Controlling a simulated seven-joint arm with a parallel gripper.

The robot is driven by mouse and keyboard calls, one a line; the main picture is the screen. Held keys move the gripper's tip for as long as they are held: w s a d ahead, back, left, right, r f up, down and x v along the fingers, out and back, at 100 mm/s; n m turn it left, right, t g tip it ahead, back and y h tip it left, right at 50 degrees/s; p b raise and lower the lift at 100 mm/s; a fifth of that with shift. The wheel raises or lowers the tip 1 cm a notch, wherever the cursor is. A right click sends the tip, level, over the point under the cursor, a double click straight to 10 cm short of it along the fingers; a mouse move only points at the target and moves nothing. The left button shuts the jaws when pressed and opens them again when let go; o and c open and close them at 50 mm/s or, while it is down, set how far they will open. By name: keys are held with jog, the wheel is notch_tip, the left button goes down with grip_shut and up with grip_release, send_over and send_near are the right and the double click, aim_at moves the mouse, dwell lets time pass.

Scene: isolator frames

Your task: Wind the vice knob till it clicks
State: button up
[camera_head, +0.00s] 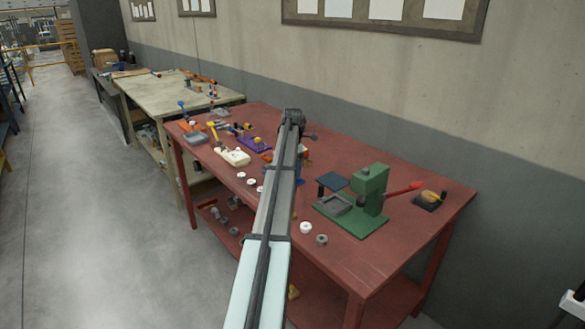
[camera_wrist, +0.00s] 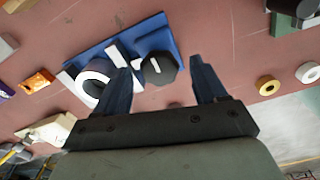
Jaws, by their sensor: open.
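The blue vice (camera_wrist: 160,32) lies on the red table in the wrist view. Its dark, faceted knob (camera_wrist: 158,70) bears a white mark and faces my camera. A white ring with a dark centre (camera_wrist: 92,86) sits on the vice to the left of the knob. My gripper (camera_wrist: 159,68) is open, with one dark finger to each side of the knob in the picture. Whether the fingers are level with the knob or above it I cannot tell. In the head view my arm hides most of the vice and the gripper; a little blue (camera_head: 299,177) shows beside it.
A green press (camera_head: 372,190) with a red lever stands right of my arm on the red table (camera_head: 390,243). A cream block (camera_head: 236,157) and several small rings lie nearby. In the wrist view, an orange piece (camera_wrist: 37,81) lies left of the vice and a yellowish ring (camera_wrist: 267,85) right.

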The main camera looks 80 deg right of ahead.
jog(key=shift+f, duration=0.1)
jog(key=c, duration=1.1)
